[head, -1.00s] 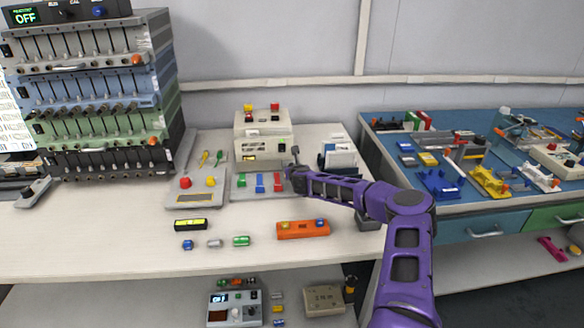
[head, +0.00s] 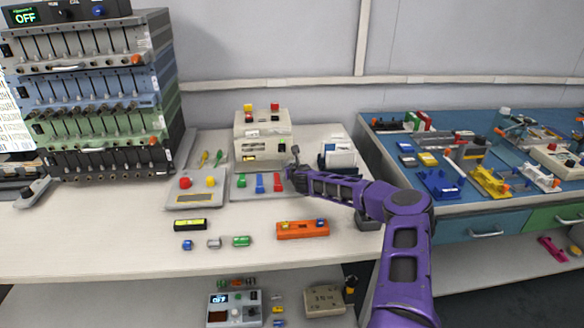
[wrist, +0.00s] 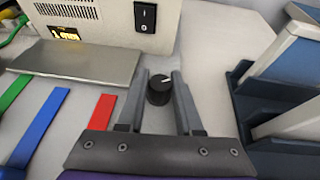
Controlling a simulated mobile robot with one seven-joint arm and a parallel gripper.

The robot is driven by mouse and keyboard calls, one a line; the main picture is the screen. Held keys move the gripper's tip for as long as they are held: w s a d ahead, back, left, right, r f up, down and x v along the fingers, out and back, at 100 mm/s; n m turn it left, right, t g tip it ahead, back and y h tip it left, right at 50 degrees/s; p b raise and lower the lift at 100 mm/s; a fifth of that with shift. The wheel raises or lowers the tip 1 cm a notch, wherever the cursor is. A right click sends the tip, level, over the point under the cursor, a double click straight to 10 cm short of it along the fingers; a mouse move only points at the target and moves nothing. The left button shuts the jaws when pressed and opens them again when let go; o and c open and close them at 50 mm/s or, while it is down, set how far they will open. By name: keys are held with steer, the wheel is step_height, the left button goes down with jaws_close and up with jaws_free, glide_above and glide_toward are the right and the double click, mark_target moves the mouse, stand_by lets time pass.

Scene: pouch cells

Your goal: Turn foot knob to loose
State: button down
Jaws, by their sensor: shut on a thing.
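The knob (wrist: 158,90) is round and black with a white pointer line, and it shows in the wrist view between my fingers. My gripper (wrist: 160,78) is shut on the knob, one grey finger on each side of it. In the head view my gripper (head: 292,170) is at the right end of a grey plate with coloured strips, and the knob is hidden there behind my arm. The pointer line points up and to the right in the wrist view. I see no loose or tight marking.
Green, blue (wrist: 38,128) and red (wrist: 100,115) strips lie to the left. A dark blue rack (wrist: 245,105) stands close on the right. The table front has several small parts.

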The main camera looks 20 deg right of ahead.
steer(key=shift+d+f+n+y+b, duration=0.1)
steer(key=shift+d+n+y+b, duration=0.05)
steer(key=shift+n+y+b, duration=0.9)
steer(key=shift+n+y, duration=0.45)
steer(key=shift+y, duration=0.3)
steer(key=c, duration=0.8)
jaws_free()
steer(key=shift+c, duration=0.2)
steer(key=shift+a+m+h+p, duration=0.25)
steer(key=shift+m+h+p, duration=0.15)
steer(key=shift+h, duration=0.1)
